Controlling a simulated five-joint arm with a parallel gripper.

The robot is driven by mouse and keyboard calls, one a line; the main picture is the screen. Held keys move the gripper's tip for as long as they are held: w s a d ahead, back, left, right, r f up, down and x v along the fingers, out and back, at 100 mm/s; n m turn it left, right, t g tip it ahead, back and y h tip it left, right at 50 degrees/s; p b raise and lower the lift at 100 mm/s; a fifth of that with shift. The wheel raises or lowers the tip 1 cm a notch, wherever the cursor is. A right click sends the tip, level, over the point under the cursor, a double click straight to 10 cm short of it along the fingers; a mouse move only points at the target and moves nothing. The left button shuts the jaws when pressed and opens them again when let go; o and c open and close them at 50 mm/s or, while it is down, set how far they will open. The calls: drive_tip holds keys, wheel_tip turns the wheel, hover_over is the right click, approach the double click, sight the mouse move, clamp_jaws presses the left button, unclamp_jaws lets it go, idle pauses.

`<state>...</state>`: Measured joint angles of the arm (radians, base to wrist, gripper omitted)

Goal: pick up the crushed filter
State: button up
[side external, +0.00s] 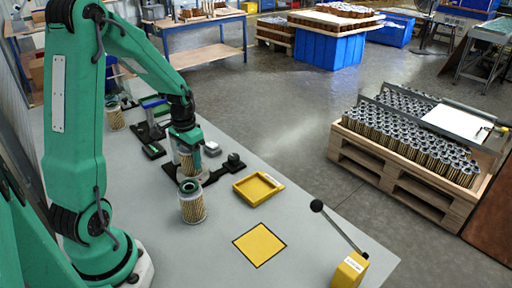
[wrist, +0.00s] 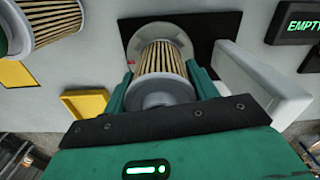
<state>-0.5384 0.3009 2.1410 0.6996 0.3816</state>
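My gripper (side external: 185,141) points down over a pleated filter cartridge (side external: 186,165) at a dark station on the bench. In the wrist view this tan pleated filter (wrist: 161,70) lies between the two green fingers of my gripper (wrist: 160,92), its grey end cap nearest the camera. The fingers sit close along both sides; whether they press on it I cannot tell. Its far end is over a round grey disc (wrist: 182,40) on a black plate. A second filter (side external: 192,206) stands upright on the bench in front; it also shows in the wrist view (wrist: 50,22). No crushing shows clearly on either.
A yellow tray (side external: 258,188) and a yellow square (side external: 259,244) lie to the right. A yellow lever box (side external: 349,270) stands near the bench's front edge. Another filter (side external: 115,118) stands farther back. A display reading EMPTY (wrist: 308,24) and a pale block (wrist: 262,85) flank the station.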

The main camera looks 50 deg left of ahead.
drive_tip(key=c, duration=0.3)
drive_tip(key=shift+r, duration=0.1)
drive_tip(key=shift+r, duration=0.8)
wheel_tip(320, 180, up, 2)
drive_tip(key=shift+r, duration=0.25)
drive_tip(key=d+r, duration=0.6)
drive_tip(key=d, duration=0.5)
drive_tip(key=shift+d+r, duration=0.35)
